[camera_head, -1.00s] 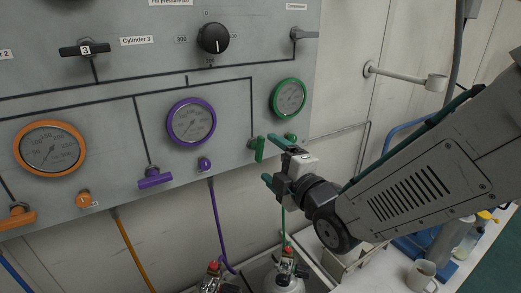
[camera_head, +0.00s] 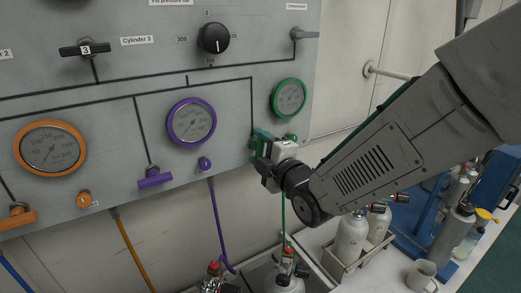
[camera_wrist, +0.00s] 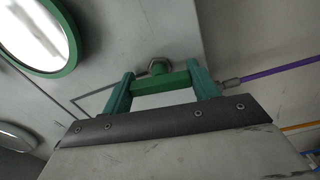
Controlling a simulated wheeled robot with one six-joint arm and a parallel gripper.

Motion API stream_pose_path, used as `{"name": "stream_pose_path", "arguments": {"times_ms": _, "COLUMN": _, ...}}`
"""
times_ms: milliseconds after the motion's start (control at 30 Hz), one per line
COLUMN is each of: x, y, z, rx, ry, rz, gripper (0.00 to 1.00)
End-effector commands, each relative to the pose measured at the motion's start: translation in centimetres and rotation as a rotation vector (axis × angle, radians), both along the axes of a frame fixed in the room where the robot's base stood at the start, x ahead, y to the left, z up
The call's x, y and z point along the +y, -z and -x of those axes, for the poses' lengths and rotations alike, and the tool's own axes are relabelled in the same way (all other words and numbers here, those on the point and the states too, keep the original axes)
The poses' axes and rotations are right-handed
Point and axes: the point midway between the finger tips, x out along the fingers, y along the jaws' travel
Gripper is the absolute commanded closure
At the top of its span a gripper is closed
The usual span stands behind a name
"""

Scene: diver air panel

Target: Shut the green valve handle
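The green valve handle (camera_wrist: 166,83) is a short green bar in the wrist view, in front of a round fitting (camera_wrist: 158,66) on the grey panel. My gripper (camera_wrist: 163,82) has its two teal fingers spread wide, one at each end of the bar. The bar lies between the fingers; I cannot tell whether they press on it. In the head view my gripper (camera_head: 264,147) is at the panel below the green-rimmed gauge (camera_head: 289,98) and mostly hides the handle.
A small green knob (camera_head: 291,137) sits just right of the gripper. Purple (camera_head: 155,178) and orange (camera_head: 18,217) handles are farther left. A green hose (camera_head: 283,210) hangs below the gripper. Cylinders (camera_head: 350,238) and a mug (camera_head: 421,275) stand on the bench below right.

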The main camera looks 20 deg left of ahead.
Motion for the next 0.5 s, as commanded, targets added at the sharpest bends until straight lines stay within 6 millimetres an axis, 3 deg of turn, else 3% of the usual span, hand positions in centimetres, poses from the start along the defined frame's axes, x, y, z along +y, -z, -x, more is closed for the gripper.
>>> {"name": "stream_pose_path", "arguments": {"times_ms": 500, "x": -0.04, "y": 0.05, "z": 0.01, "rx": 0.135, "ry": 0.001, "rz": -0.113, "gripper": 0.63}}
